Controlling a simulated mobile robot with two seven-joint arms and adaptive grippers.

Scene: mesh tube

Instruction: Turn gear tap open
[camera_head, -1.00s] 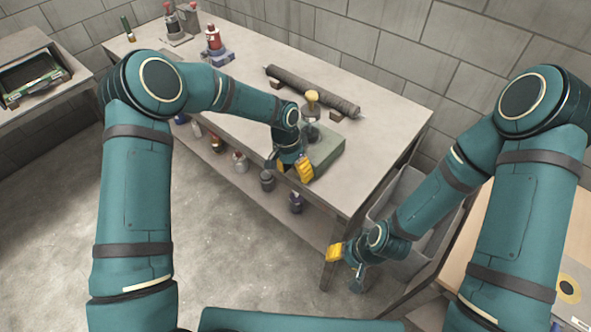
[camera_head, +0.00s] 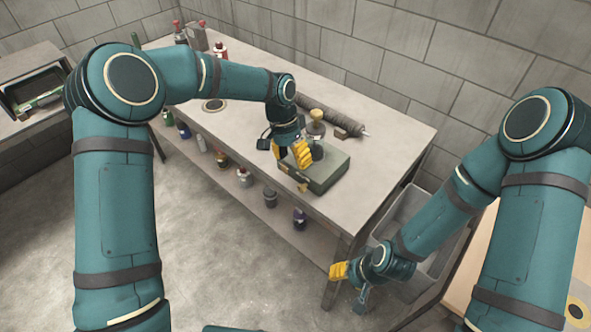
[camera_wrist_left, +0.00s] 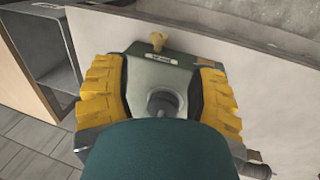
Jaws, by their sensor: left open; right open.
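A grey-green box (camera_head: 329,174) stands on the workbench near its front edge. A small brass-coloured piece (camera_head: 303,187) sits on its front side; in the left wrist view a brass tap (camera_wrist_left: 157,41) projects from the box edge. My left gripper (camera_head: 293,158) is open over the left part of the box and hides some of it. In the left wrist view, its yellow fingers (camera_wrist_left: 160,66) are wide apart, with the box (camera_wrist_left: 155,78) and a dark round fitting (camera_wrist_left: 163,102) between them; the tap lies beyond the fingertips. My right gripper (camera_head: 350,284) is open and empty by the bench's front right corner.
A dark roller (camera_head: 335,117) lies behind the box, with a brass-topped knob (camera_head: 317,116) near it. Bottles (camera_head: 220,50) stand at the bench's far left end. A grey bin (camera_head: 425,225) is at the right.

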